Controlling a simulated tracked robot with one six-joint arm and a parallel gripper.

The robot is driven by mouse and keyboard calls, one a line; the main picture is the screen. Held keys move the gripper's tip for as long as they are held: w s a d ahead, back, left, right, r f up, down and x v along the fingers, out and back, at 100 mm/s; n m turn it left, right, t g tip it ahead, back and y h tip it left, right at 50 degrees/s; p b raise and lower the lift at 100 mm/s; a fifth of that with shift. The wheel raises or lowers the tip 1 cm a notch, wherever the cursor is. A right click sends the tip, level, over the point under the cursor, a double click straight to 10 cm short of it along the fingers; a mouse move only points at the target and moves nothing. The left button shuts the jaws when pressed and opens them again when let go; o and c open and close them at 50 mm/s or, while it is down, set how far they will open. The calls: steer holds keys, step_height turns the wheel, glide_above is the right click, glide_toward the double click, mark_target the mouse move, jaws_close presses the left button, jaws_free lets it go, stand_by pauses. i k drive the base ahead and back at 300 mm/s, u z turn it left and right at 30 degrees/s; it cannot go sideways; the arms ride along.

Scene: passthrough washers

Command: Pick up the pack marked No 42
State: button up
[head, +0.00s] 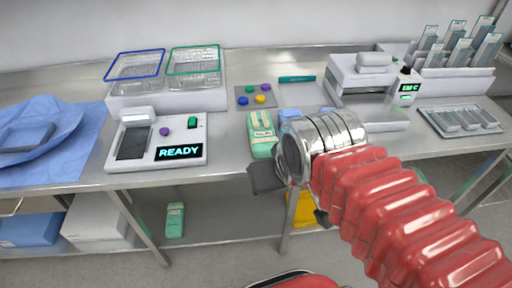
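A green pack (262,138) with a pale label stands on the steel table, just behind and left of my gripper. A light blue pack (290,114) is beside it, partly hidden by my metal wrist. Another green pack (174,220) stands on the lower shelf at the left. The labels are too small to read, so I cannot tell which pack is No 42. My gripper (292,196) is at the table's front edge, its dark fingers apart on either side of the wrist. I see nothing held, though the wrist hides part of the space between them.
A tray of coloured discs (242,101) is behind the packs. A white machine (345,82) and a metal tray (431,120) are at the right.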

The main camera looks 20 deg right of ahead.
mark_target(261, 140)
steer(key=u, duration=0.35)
steer(key=k, duration=0.85)
steer(key=u, duration=0.5)
steer(key=i, duration=1.55)
steer(key=z, duration=0.7)
